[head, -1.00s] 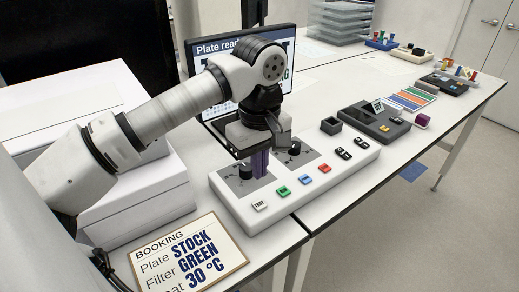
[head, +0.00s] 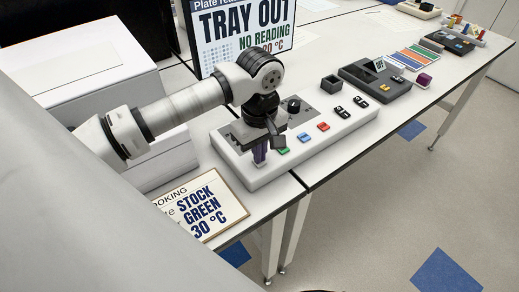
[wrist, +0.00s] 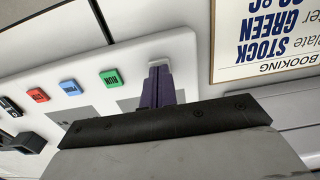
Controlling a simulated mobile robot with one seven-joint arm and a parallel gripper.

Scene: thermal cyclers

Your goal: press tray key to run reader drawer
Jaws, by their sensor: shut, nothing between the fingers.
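The white control panel (head: 300,160) lies on the bench. Its white tray key (wrist: 157,64) shows at the tips of my gripper's purple fingers in the wrist view. My gripper (head: 260,163) is shut and empty, pointing down at that key. The fingers hide most of the key, and I cannot tell how far it is pressed. The monitor (head: 243,35) behind reads "TRAY OUT" and "NO READING". A large white box (head: 90,85) stands at the left. I cannot make out a drawer in these views.
Beside the tray key are the green RUN key (wrist: 111,77), a blue key (wrist: 71,87) and a red key (wrist: 38,95). A booking card (head: 205,205) lies at the panel's near left. A dark instrument (head: 375,80) stands farther right.

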